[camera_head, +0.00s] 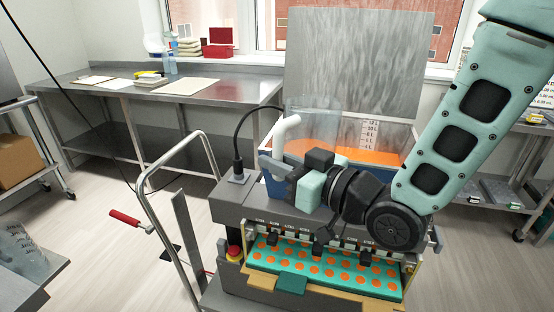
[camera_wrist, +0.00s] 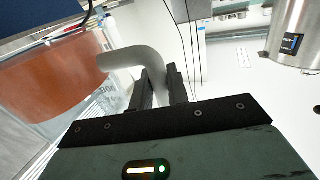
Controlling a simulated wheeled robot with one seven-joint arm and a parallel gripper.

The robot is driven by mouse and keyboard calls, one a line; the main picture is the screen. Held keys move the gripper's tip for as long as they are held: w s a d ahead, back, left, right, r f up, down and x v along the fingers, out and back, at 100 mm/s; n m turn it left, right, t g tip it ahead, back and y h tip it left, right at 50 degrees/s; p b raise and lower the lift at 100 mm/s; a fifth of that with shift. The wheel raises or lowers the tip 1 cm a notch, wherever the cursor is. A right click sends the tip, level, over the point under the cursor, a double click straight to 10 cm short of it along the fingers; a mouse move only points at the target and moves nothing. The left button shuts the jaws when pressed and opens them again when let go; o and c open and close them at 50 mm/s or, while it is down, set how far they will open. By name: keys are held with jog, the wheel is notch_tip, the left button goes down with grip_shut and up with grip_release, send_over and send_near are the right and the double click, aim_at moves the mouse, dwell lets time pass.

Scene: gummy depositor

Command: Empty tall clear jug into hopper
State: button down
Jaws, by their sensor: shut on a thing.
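The tall clear jug (camera_head: 318,122) is above the left part of the hopper in the head view. Its pale bent handle (camera_head: 284,132) shows at the left, and also in the wrist view (camera_wrist: 140,58). My gripper (camera_head: 300,176) is shut on this handle; the wrist view shows its fingers (camera_wrist: 161,88) on either side. The hopper (camera_head: 400,133) has clear walls with a litre scale and holds orange liquid (camera_head: 375,157). The jug's exact tilt is unclear.
A large grey panel (camera_head: 355,60) stands behind the hopper. A mould tray (camera_head: 330,272) with orange-filled cavities lies under the nozzles. Another clear vessel (camera_head: 22,245) stands at the lower left.

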aim_at(302, 113)
jog(key=shift+w+d+r+m+p, duration=0.15)
jog(key=shift+w+r+m+p, duration=0.2)
jog(key=shift+r+p, duration=0.45)
jog(key=shift+w+d+r+m+p, duration=0.15)
jog(key=shift+r+m+p, duration=0.35)
jog(key=shift+p, duration=0.45)
jog(key=shift+w+d+r+p, duration=0.1)
jog(key=shift+d+r+p, duration=0.05)
jog(key=shift+r+p, duration=0.15)
jog(key=shift+w+d+r+m+p, duration=0.3)
jog(key=shift+r+m+p, duration=0.25)
jog(key=shift+p, duration=0.15)
jog(key=shift+w+d+r+m+p, duration=0.3)
jog(key=shift+r+m+p, duration=0.1)
jog(key=shift+r+p, duration=0.25)
jog(key=shift+f, duration=0.15)
jog(key=shift+w+d+r+m+p, duration=0.4)
jog(key=shift+r+m+p, duration=0.15)
jog(key=shift+p, duration=0.15)
jog(key=shift+w+d+r+m+p, duration=0.4)
jog(key=shift+r+m+p, duration=0.1)
jog(key=shift+p, duration=0.15)
